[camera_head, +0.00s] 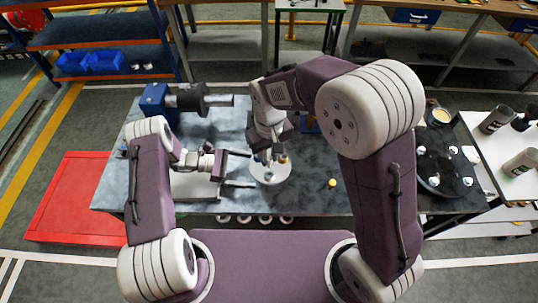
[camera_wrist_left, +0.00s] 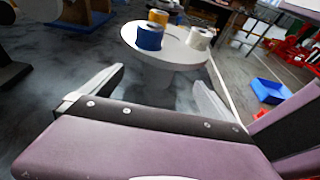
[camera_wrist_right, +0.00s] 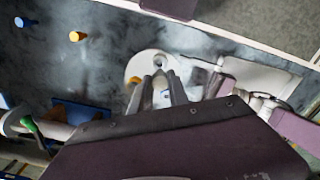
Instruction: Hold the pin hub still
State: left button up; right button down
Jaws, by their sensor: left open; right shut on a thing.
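The pin hub (camera_head: 270,175) is a white round disc on the grey worktable. In the left wrist view its rim (camera_wrist_left: 165,56) sits on a stem, with a blue pin (camera_wrist_left: 150,37), a white pin (camera_wrist_left: 199,38) and a yellow pin (camera_wrist_left: 158,17) on top. My left gripper (camera_head: 243,169) is open at the hub's left side, its fingers pointing at it; in its wrist view the stem lies ahead between the fingers. My right gripper (camera_wrist_right: 163,80) is over the hub, shut on what seems a pin. Its fingers hide much of it, so I cannot tell its colour.
A loose yellow pin (camera_head: 332,183) stands on the table to the hub's right. A blue vise-like machine (camera_head: 155,100) is at the back left. A dark round plate (camera_head: 445,170) is at the right. A red platform (camera_head: 75,195) lies on the floor left of the table.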

pick_arm(q)
jog(key=x, duration=0.7)
jog(key=c, duration=0.7)
grip_shut()
dwell(0.7)
